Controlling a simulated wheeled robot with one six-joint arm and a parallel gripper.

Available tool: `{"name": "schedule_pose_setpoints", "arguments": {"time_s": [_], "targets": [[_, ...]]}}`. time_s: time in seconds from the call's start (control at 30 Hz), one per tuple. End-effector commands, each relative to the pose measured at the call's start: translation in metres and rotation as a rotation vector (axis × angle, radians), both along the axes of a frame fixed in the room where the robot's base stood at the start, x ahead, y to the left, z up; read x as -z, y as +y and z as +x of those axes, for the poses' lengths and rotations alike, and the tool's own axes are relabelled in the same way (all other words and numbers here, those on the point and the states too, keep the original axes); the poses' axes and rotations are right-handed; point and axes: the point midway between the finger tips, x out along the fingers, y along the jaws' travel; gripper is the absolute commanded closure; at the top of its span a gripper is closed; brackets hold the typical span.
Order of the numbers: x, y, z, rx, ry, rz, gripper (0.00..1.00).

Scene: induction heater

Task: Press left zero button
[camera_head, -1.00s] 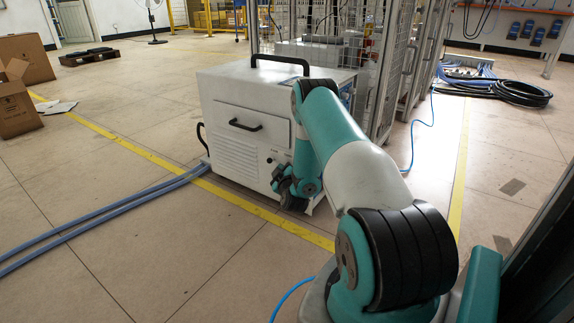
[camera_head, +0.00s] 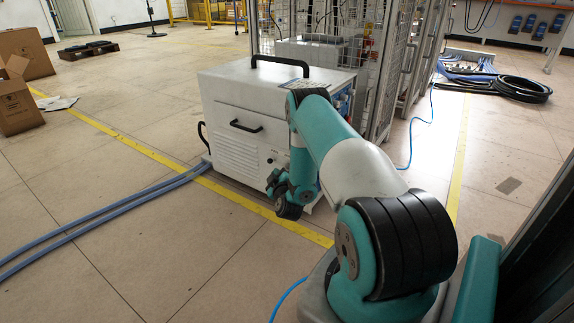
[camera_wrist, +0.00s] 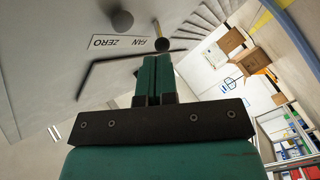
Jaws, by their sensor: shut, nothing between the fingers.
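The white heater cabinet (camera_head: 235,98) stands on the floor in the head view, with small dark controls on the lower right of its front. In the wrist view its panel carries a white label (camera_wrist: 118,42) reading "ZERO" and "FAN", upside down. One dark round button (camera_wrist: 122,20) is beside the label, and another dark round button (camera_wrist: 162,45) is by its FAN end. My gripper (camera_wrist: 154,58) is shut and empty, its tips just below the second button in the picture. I cannot tell whether they touch. In the head view my gripper (camera_head: 272,181) is small and beside the cabinet front.
A black handle (camera_head: 245,126) sticks out of the cabinet front. Blue hoses (camera_head: 110,212) run along the floor at left. A wire-mesh cage (camera_head: 385,70) stands behind the cabinet.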

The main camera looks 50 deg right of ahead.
Motion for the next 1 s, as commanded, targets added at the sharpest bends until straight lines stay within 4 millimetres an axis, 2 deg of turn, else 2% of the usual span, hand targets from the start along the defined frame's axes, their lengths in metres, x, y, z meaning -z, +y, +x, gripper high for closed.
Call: {"name": "schedule_pose_setpoints", "arguments": {"time_s": [0.07,0.33,1.0], "targets": [[-0.005,0.009,-0.002,0.001,0.003,0.002,1.00],[-0.001,0.030,-0.003,0.001,0.002,0.001,1.00],[0.000,0.031,-0.003,0.002,0.001,0.001,1.00]]}}
